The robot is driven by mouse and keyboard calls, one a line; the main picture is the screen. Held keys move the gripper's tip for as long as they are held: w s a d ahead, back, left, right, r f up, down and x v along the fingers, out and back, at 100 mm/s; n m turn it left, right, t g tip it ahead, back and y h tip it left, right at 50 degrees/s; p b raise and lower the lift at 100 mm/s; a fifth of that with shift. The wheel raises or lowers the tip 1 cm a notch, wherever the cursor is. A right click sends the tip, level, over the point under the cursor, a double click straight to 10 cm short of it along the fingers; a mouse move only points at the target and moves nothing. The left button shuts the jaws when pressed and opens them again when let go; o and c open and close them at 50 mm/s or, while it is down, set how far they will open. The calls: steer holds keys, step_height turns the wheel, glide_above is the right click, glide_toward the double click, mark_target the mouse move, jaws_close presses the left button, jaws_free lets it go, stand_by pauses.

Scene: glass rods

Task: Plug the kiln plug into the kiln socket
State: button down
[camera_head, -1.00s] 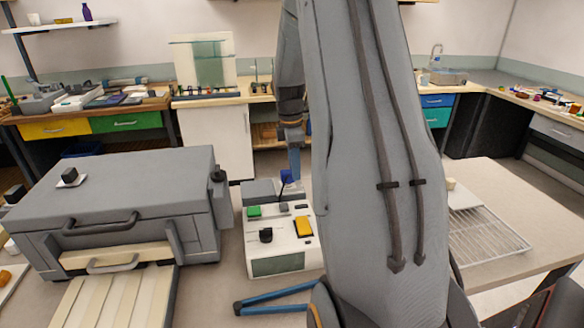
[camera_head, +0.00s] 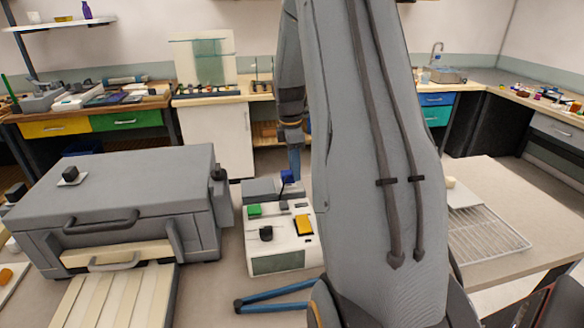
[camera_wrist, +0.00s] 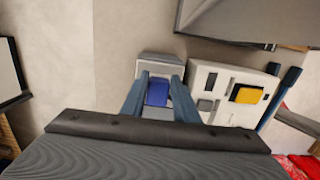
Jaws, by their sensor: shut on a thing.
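The blue kiln plug (camera_head: 287,177) is held between the fingers of my gripper, over the back of the white control box (camera_head: 276,262). In the wrist view the plug (camera_wrist: 157,93) sits between the two blue-grey fingers of my gripper (camera_wrist: 158,80), which is shut on it. A grey block (camera_head: 259,189) stands behind the control box and looks like the kiln socket. In the wrist view this block (camera_wrist: 160,61) lies just beyond and under the plug. The socket's holes are hidden, and I cannot tell whether the plug touches the block.
The grey kiln (camera_head: 140,200) stands left of the control box, with a slatted cream board (camera_head: 110,300) in front. The box carries a green button (camera_head: 254,210), a black knob (camera_head: 266,233) and a yellow switch (camera_head: 303,225). A wire rack (camera_head: 485,240) lies on the right.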

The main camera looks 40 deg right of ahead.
steer(key=shift+f, duration=0.35)
steer(key=c, duration=1.3)
jaws_free()
steer(key=shift+r, duration=0.25)
steer(key=r+b, duration=0.1)
steer(key=r, duration=0.2)
steer(key=r+b, duration=0.1)
steer(key=r, duration=0.3)
steer(key=shift+w+a+r, duration=0.1)
steer(key=shift+a+r, duration=0.05)
steer(key=shift+a, duration=0.05)
steer(key=shift+a, duration=0.1)
